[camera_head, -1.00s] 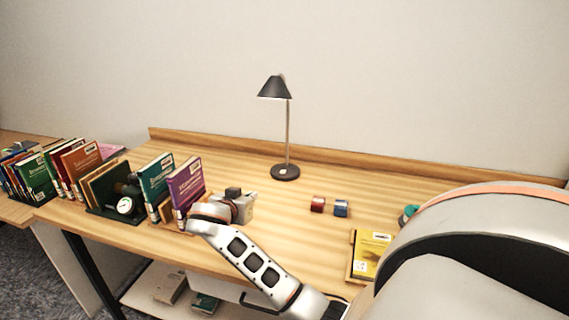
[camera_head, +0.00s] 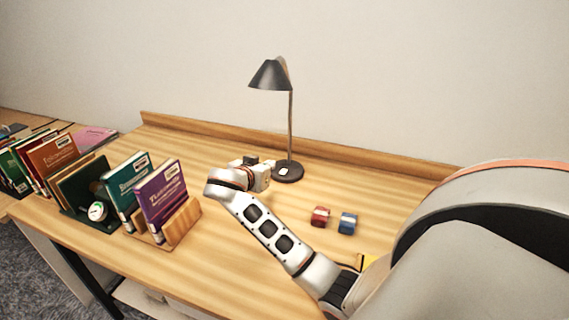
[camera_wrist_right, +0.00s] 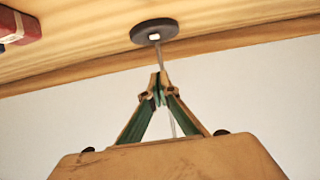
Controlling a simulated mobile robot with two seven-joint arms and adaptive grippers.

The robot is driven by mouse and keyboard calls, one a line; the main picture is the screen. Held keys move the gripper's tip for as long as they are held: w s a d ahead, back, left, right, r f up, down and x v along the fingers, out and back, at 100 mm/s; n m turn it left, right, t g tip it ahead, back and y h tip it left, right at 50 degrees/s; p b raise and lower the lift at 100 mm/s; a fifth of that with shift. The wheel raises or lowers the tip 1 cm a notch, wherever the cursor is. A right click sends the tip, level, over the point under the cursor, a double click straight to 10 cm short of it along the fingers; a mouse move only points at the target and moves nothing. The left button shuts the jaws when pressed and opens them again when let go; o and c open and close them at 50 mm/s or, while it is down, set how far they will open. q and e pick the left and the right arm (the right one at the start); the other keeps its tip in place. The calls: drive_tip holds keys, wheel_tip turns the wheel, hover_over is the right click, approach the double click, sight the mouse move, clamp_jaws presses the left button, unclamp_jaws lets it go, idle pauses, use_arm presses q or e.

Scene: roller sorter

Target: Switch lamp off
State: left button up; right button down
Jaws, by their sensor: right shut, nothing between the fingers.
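The desk lamp (camera_head: 270,76) stands upright at the back of the wooden desk, with a dark cone shade, a thin stem and a round dark base. The base (camera_wrist_right: 154,31) also shows in the wrist view, which looks upside down. A small white switch (camera_wrist_right: 154,37) sits on the base; it is also visible in the head view (camera_head: 284,171). My right gripper (camera_wrist_right: 158,82) is shut and empty, its tips pointing toward the base and apart from it in the picture. In the head view the right gripper (camera_head: 256,172) is just left of the base. My left gripper is out of view.
A red block (camera_head: 320,217) and a blue block (camera_head: 347,223) lie right of my right arm. Books in holders, including a purple book (camera_head: 161,197), stand on the left. A raised wooden edge (camera_head: 220,131) runs along the back. The front middle is clear.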

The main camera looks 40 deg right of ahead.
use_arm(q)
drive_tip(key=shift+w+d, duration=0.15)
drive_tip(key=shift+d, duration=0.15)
use_arm(e)
drive_tip(key=shift+w+d, duration=0.15)
drive_tip(key=shift+d, duration=0.15)
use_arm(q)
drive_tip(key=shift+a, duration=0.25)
use_arm(e)
drive_tip(key=shift+r, duration=0.1)
drive_tip(key=p, duration=0.1)
hover_over(280, 178)
drive_tip(key=f, duration=0.3)
drive_tip(key=shift+w+d+f, duration=0.15)
drive_tip(key=shift+d+f, duration=0.25)
drive_tip(key=f, duration=0.2)
drive_tip(key=shift+a+f, duration=0.3)
drive_tip(key=shift+s+a+f+p, duration=0.1)
drive_tip(key=shift+f+p, duration=0.1)
drive_tip(key=shift+f, duration=0.2)
drive_tip(key=shift+s+a+f+p, duration=0.1)
drive_tip(key=shift+f+p, duration=0.05)
drive_tip(key=shift+f, duration=0.2)
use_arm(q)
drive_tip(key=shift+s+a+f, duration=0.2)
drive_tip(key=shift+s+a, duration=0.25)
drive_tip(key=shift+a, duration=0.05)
